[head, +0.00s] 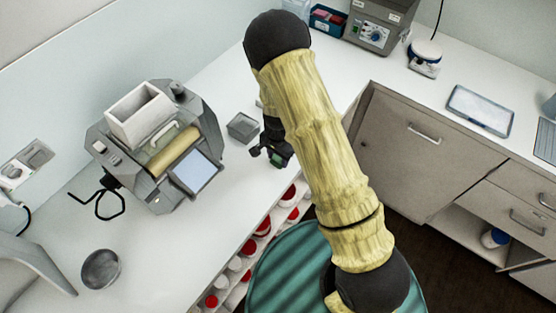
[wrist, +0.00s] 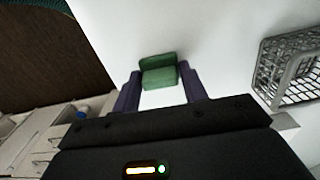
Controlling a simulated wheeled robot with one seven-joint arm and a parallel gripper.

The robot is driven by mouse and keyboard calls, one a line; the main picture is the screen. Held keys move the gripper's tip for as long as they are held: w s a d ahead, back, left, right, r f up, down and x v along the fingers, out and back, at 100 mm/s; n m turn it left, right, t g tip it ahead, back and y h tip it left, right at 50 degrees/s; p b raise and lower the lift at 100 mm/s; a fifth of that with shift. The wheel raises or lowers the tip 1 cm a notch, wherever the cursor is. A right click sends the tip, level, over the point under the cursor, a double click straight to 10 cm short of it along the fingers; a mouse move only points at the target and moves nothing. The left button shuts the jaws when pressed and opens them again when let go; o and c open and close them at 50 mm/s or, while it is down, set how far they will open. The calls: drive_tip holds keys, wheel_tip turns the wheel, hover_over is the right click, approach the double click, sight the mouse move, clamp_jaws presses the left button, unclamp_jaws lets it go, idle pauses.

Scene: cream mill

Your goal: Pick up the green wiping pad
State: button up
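The green wiping pad (wrist: 158,76) is between the two purple fingers of my gripper (wrist: 160,73) in the wrist view. Its sides reach both fingertips, with no clear gap on either side. My gripper looks shut on it. In the head view my gripper (head: 270,153) is over the front edge of the white counter, and a small bit of the green pad (head: 277,159) shows at its tips. My arm hides part of the area behind it. I cannot tell whether the pad touches the counter.
A grey wire basket (wrist: 288,68) is right of my gripper; it is a small grey box (head: 242,127) in the head view. A grey machine with a screen (head: 195,172) stands further left. A round grey dish (head: 100,269) lies at lower left. Red and white jars (head: 263,227) fill shelves below.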

drive_tip(key=shift+r, duration=0.1)
wheel_tip(320, 180, up, 10)
drive_tip(key=shift+f+b, duration=0.1)
drive_tip(key=shift+b, duration=0.8)
